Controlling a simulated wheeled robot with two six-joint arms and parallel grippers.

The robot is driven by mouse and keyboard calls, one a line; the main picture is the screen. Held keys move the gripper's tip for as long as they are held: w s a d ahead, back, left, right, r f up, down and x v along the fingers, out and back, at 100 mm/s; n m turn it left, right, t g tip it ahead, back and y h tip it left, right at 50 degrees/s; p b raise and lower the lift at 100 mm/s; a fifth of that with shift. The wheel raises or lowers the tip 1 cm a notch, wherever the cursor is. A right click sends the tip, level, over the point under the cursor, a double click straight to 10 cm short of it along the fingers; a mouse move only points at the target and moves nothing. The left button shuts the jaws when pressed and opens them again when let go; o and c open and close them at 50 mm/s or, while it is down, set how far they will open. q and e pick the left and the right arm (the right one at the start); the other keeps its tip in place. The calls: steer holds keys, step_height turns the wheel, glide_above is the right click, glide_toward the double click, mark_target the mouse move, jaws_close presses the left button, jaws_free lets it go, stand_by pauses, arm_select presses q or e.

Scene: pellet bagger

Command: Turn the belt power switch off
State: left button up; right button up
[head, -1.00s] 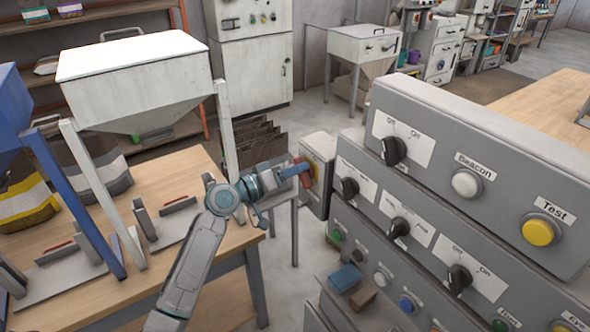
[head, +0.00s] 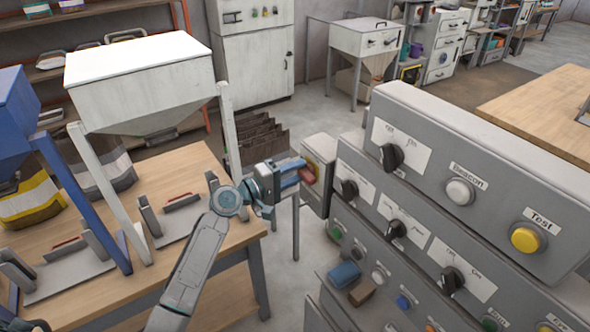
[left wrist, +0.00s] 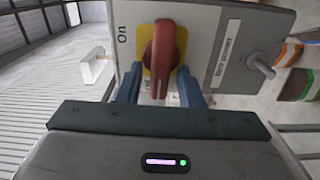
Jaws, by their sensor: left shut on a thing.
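The belt power switch is a red rotary handle (left wrist: 163,45) on a yellow plate (left wrist: 182,42), on the face of a grey box (left wrist: 225,50). An "On" label lies left of it in the left wrist view; a white label at its right is hard to read. In the head view the red handle (head: 308,175) shows at the gripper's tip beside the box (head: 317,150). My left gripper (head: 295,174) is shut on the handle, its blue fingers on either side of it (left wrist: 160,88). The handle lies upright in the left wrist picture.
A large grey control panel (head: 440,135) with black knobs and coloured buttons stands close at the right. A wooden bench (head: 190,171) with a white hopper (head: 140,85) and blue frame is at the left.

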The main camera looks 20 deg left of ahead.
arm_select(q)
steer(key=shift+n, duration=0.3)
steer(key=o, duration=0.6)
steer(key=shift+o, duration=0.2)
steer(key=shift+s+a+f, duration=0.15)
steer(key=shift+s+a, duration=0.1)
steer(key=b+v, duration=0.4)
steer(key=v, duration=0.6)
